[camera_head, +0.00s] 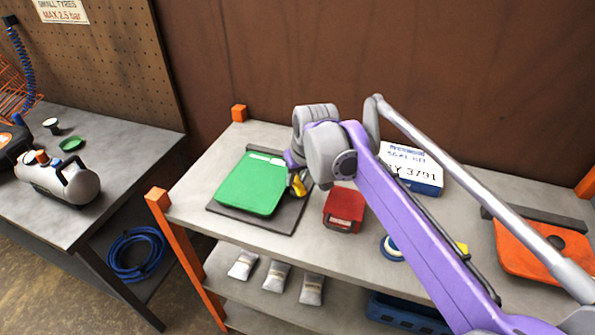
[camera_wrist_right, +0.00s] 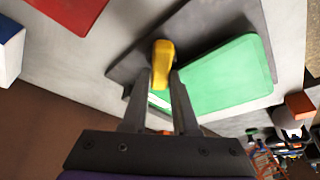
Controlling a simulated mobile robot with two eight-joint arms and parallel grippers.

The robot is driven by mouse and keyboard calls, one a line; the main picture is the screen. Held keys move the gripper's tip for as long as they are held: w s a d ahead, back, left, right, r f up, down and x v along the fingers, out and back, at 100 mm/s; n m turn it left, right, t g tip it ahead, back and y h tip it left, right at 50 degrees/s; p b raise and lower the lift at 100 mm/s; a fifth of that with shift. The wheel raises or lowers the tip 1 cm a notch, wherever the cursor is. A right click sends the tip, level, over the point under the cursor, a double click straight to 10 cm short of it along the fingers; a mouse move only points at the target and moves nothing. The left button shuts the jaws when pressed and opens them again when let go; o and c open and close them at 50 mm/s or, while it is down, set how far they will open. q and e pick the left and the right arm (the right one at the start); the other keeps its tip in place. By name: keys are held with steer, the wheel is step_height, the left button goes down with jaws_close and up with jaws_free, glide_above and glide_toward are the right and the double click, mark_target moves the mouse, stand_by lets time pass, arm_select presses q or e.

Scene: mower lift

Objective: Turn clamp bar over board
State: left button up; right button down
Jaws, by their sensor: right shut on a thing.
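The green board (camera_head: 250,188) lies flat on a dark base plate (camera_head: 290,212) on the workbench. It also shows in the wrist view (camera_wrist_right: 225,75). The yellow clamp bar (camera_head: 298,186) is at the board's right edge in the head view, beside the board and over the dark plate. My right gripper (camera_wrist_right: 160,85) is shut on the clamp bar, whose yellow end (camera_wrist_right: 162,58) sticks out past the fingertips in the wrist view. In the head view my wrist and forearm hide most of the gripper. My left gripper is in neither view.
A red box (camera_head: 344,209) stands right of the plate, and a blue-and-white box (camera_head: 412,168) behind it. A tape roll (camera_head: 391,248) and an orange part (camera_head: 530,250) lie further right. Small bags (camera_head: 276,275) lie on the lower shelf. An orange post (camera_head: 239,113) marks the back-left corner.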

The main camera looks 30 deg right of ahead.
steer(key=n+y+p, duration=0.1)
steer(key=n, duration=0.1)
steer(key=n+p, duration=0.1)
steer(key=n, duration=0.1)
steer(key=shift+r+n+y, duration=0.15)
steer(key=shift+n+y, duration=0.15)
steer(key=shift+y, duration=0.1)
steer(key=n+p, duration=0.1)
steer(key=n, duration=0.1)
steer(key=n+g+y+p, duration=0.1)
steer(key=n, duration=0.1)
steer(key=shift+n+y, duration=0.3)
steer(key=shift+n, duration=0.1)
steer(key=c, duration=0.7)
jaws_free()
steer(key=shift+a, duration=0.1)
steer(key=v, duration=1)
steer(key=shift+d+r+p, duration=0.2)
steer(key=shift+r+p, duration=0.05)
steer(key=shift+p, duration=0.15)
